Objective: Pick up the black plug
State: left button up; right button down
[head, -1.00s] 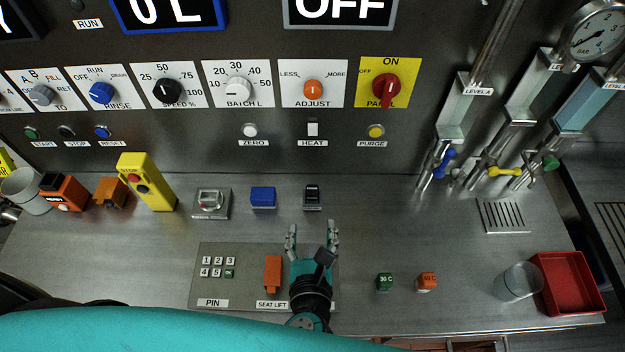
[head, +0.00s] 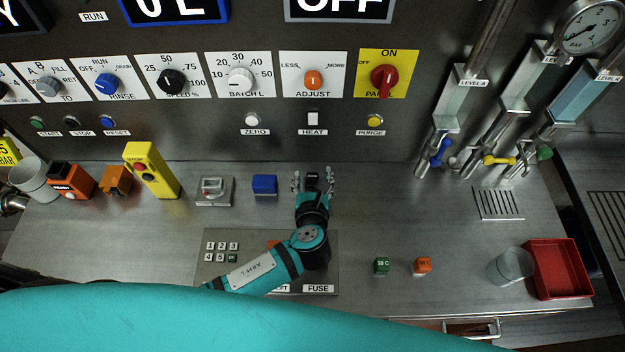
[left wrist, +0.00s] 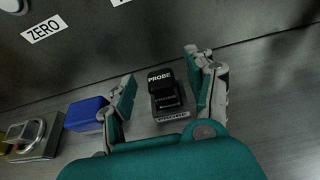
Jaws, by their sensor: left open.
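The black plug (head: 313,179) stands on the counter near the back wall, to the right of the blue block. In the left wrist view the black plug (left wrist: 161,80) carries the label PROBE and sits upright in a small dark holder (left wrist: 172,115). My left gripper (head: 313,176) is open, with one finger on each side of the plug. In the left wrist view the fingers of the left gripper (left wrist: 161,70) are apart from the plug, with gaps on both sides. The right gripper is not in view.
A blue block (head: 265,185) and a grey switch box (head: 214,191) stand to the left. A control wall with knobs rises just behind the plug. Green (head: 381,265) and orange (head: 422,266) cubes, a glass (head: 511,266) and a red tray (head: 577,290) are at the right.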

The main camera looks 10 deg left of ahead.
pick_arm(q)
jog(key=shift+w+a+f, duration=0.1)
jog(key=shift+w+f, duration=0.15)
jog(key=shift+w, duration=0.35)
jog(key=shift+s, duration=0.1)
grip_shut()
